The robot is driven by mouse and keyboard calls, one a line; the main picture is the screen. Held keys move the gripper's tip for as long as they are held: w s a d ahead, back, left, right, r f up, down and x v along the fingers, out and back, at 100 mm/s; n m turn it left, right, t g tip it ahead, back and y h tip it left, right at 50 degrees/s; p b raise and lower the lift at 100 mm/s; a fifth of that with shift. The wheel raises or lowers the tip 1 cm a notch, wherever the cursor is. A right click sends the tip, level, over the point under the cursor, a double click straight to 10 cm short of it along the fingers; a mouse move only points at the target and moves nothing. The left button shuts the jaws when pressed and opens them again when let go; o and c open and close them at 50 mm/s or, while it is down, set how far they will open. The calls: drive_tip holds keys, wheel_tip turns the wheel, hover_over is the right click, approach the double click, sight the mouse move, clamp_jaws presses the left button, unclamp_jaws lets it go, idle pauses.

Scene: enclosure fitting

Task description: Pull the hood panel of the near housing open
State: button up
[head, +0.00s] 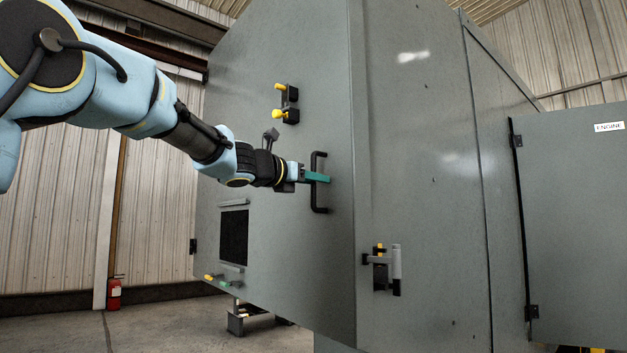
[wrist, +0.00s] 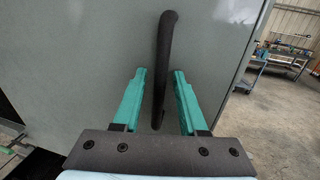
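The near housing (head: 300,230) is a large grey metal enclosure. Its hood panel (head: 275,185) faces my arm and carries a black bar handle (head: 320,205) near its right edge. The handle also shows in the wrist view (wrist: 165,60), running upright between my fingers. My gripper (head: 318,178) has teal fingers, and in the wrist view the gripper (wrist: 160,75) is open. One finger is on each side of the handle, with a gap visible on both sides. The panel looks closed against the housing; its right edge meets the corner.
Yellow-knobbed latches (head: 286,103) sit above left of the handle. A dark window (head: 234,236) lies below it. Another latch (head: 385,270) is on the adjoining face. At right a door marked ENGINE (head: 575,220) stands out. A workbench and cart (wrist: 255,68) stand beyond in the wrist view.

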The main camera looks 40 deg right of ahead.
clamp_jaws()
idle(1.2)
